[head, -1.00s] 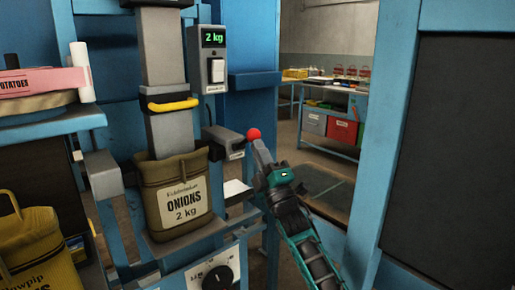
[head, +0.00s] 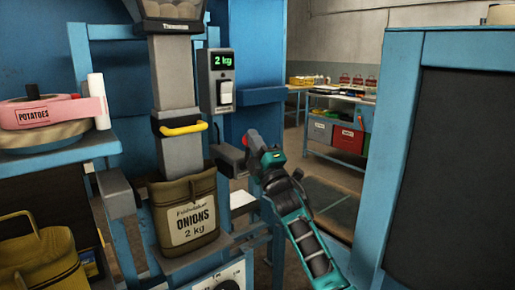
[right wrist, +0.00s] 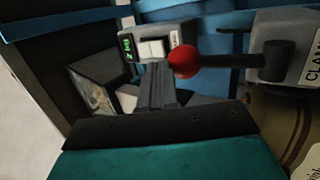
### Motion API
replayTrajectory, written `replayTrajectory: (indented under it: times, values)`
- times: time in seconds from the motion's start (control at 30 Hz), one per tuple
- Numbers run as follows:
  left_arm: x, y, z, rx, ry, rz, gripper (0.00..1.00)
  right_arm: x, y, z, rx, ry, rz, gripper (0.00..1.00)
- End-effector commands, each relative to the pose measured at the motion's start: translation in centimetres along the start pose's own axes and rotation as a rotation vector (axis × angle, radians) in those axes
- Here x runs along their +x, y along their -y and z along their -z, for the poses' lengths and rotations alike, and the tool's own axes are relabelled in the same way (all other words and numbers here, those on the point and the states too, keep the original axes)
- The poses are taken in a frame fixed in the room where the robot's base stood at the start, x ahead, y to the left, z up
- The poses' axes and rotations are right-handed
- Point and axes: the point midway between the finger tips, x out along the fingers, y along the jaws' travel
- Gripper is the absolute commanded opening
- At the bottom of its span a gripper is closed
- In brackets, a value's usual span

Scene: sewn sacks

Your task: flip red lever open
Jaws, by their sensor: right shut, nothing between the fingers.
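The red lever has a round red knob (right wrist: 184,61) on a dark rod (right wrist: 230,61) that comes out of a grey clamp box (right wrist: 283,45) in the right wrist view. In the head view the knob (head: 244,140) is mostly hidden behind my right gripper (head: 252,142). My right gripper is shut and empty. In the right wrist view its fingers (right wrist: 157,82) are just left of the knob; whether they touch it I cannot tell. My left gripper is in neither current view.
A brown onion sack (head: 185,210) hangs under a grey spout (head: 177,80) with a yellow handle (head: 184,128). A display box (head: 222,75) reads 2 kg. A blue frame with a dark panel (head: 450,150) stands at the right. A shelf (head: 60,150) is at the left.

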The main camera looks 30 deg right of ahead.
Motion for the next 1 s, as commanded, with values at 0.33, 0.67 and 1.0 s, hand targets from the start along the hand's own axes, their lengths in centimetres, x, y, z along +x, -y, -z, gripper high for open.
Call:
replayTrajectory:
  times: [0.33, 0.67, 1.0]
  values:
    - [0.11, -0.01, -0.44, 0.002, 0.005, -0.001, 0.43, 0.96, -0.09, 0.13, 0.0, 0.0, 0.001, 0.0]
    - [-0.05, -0.05, -0.92, 0.002, 0.014, -0.002, 0.43, 1.12, -0.11, 0.16, -0.001, 0.0, 0.001, 0.0]
    - [-0.06, -0.02, -0.96, 0.002, 0.014, -0.001, 0.43, 1.13, -0.11, 0.16, -0.001, 0.0, 0.001, 0.0]
